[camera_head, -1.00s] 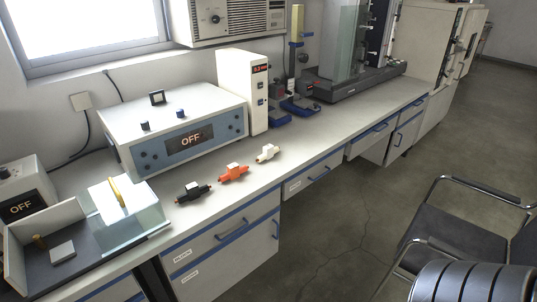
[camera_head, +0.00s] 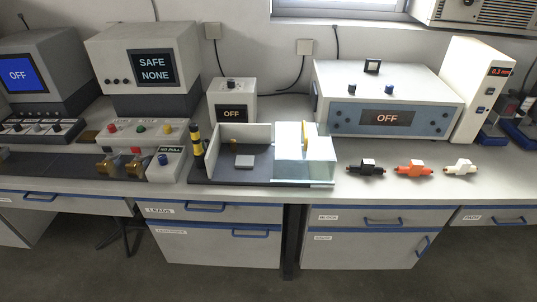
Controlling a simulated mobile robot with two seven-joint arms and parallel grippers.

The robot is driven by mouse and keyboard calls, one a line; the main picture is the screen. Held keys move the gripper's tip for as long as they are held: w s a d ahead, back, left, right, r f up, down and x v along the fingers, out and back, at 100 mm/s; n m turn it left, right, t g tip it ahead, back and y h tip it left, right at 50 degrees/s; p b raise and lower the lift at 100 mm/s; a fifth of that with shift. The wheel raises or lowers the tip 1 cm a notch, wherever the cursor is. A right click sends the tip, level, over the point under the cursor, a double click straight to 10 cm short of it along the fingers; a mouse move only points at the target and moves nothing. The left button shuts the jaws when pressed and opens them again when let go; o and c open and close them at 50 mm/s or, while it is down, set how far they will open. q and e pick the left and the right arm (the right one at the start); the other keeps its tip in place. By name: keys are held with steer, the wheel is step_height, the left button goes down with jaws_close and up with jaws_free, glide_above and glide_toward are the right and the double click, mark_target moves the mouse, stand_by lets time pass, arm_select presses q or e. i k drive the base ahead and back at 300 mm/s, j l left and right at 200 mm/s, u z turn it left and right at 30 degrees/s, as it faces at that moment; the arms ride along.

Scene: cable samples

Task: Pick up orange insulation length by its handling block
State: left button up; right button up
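The orange insulation length (camera_head: 404,170) lies on the bench top at the right, with a white handling block (camera_head: 416,163) on top of it. A black sample (camera_head: 366,170) with a white block lies to its left. A white sample (camera_head: 460,169) lies to its right. The three are apart from each other in a row near the bench's front edge. Neither of my grippers is in view.
A clear-walled box (camera_head: 305,155) on a dark base stands left of the samples. A large instrument reading OFF (camera_head: 388,118) stands behind them. A SAFE NONE console (camera_head: 153,67) is further left. Drawers and cupboards with blue handles lie below the bench.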

mark_target(415, 168)
steer(key=i+l+u, duration=0.2)
steer(key=l, duration=0.4)
steer(key=i+l+u, duration=0.1)
steer(key=l+u, duration=0.15)
steer(key=l, duration=0.3)
steer(key=l+u, duration=0.2)
steer(key=l, duration=0.45)
steer(key=i, duration=0.05)
